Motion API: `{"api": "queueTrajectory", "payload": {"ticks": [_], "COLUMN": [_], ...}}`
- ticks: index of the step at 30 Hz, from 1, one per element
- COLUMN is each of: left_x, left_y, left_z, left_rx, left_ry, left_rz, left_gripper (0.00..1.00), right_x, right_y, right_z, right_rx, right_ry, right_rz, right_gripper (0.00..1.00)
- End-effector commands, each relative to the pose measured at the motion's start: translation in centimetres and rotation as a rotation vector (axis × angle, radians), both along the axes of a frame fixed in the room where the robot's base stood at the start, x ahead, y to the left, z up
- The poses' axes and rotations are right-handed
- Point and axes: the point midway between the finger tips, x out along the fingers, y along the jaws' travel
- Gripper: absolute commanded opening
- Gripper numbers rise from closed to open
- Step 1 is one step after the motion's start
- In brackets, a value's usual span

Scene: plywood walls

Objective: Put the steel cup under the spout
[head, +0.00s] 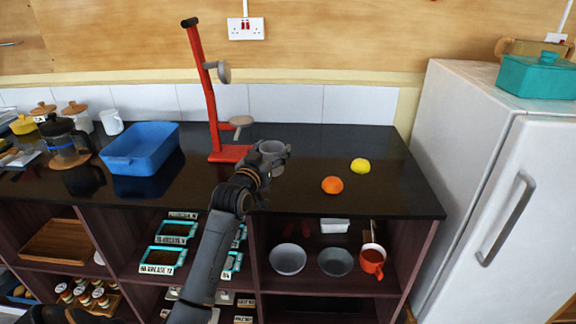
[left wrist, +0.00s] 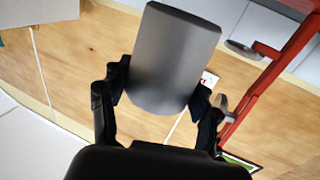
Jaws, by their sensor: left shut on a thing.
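The steel cup (head: 272,147) is grey and held over the black counter, just right of the red stand's base. My left gripper (head: 276,156) is shut on it. In the left wrist view the cup (left wrist: 174,58) fills the space between the two dark fingers of the gripper (left wrist: 162,88). The red stand (head: 212,105) is a tall leaning post with two grey round-ended parts, an upper one (head: 224,72) and a lower one (head: 242,121). I cannot tell for sure which is the spout. The cup is beside and below the lower part, apart from it. My right gripper is out of view.
A blue bin (head: 141,148) and a French press (head: 66,143) stand left on the counter (head: 300,190). An orange (head: 332,185) and a lemon (head: 360,166) lie right of the cup. A white fridge (head: 490,180) closes off the right side. Shelves below hold bowls and a mug.

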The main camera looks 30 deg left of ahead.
Motion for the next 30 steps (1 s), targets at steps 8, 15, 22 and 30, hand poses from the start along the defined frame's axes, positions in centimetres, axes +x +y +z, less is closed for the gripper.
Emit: {"api": "queueTrajectory", "payload": {"ticks": [8, 15, 22, 30], "left_x": [-5.2, -6.7, -6.8, -8.7], "left_y": [2.6, 3.4, 2.3, -8.0], "left_z": [2.1, 2.9, 1.9, -5.3], "left_rx": [0.004, 0.000, -0.004, -0.012], "left_ry": [0.005, 0.005, 0.007, 0.011], "left_rz": [0.000, 0.000, -0.012, -0.108], "left_gripper": [0.29, 0.29, 0.29, 0.29], "right_x": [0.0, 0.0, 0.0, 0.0], "right_y": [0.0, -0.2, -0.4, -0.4], "right_z": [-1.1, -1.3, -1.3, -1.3], "right_rx": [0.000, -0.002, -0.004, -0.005], "right_ry": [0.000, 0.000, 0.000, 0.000], "right_rz": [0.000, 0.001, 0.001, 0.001], "right_gripper": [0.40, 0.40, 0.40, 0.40]}}
